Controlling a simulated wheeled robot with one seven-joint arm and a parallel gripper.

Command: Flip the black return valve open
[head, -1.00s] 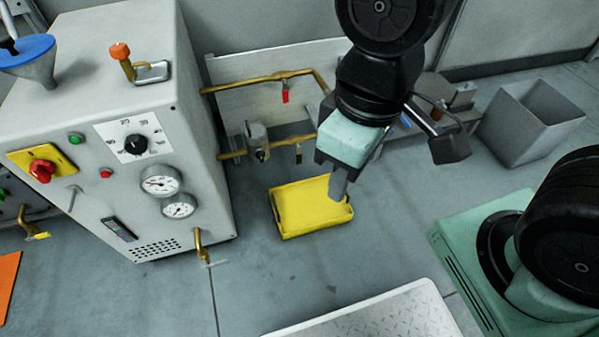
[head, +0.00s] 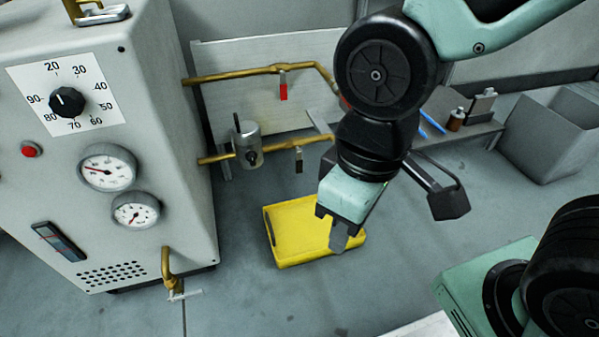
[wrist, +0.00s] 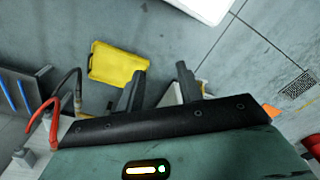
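The black return valve (head: 299,160) is on the lower brass pipe, in front of a pale panel. Its small black handle hangs down, across the line of the pipe. A red-handled valve (head: 283,91) hangs the same way from the upper pipe. My gripper (head: 346,240) points down over the right part of a yellow tray, to the right of and nearer than the black valve, clear of it. In the wrist view its two fingers (wrist: 160,82) stand apart with nothing held between them. I cannot make out the black valve in the wrist view.
The yellow tray (head: 300,228) lies on the floor below the pipes; it also shows in the wrist view (wrist: 118,63). A grey machine (head: 140,170) with gauges stands at the left. A metal cylinder (head: 247,145) is left of the black valve. A grey bin (head: 550,135) stands right.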

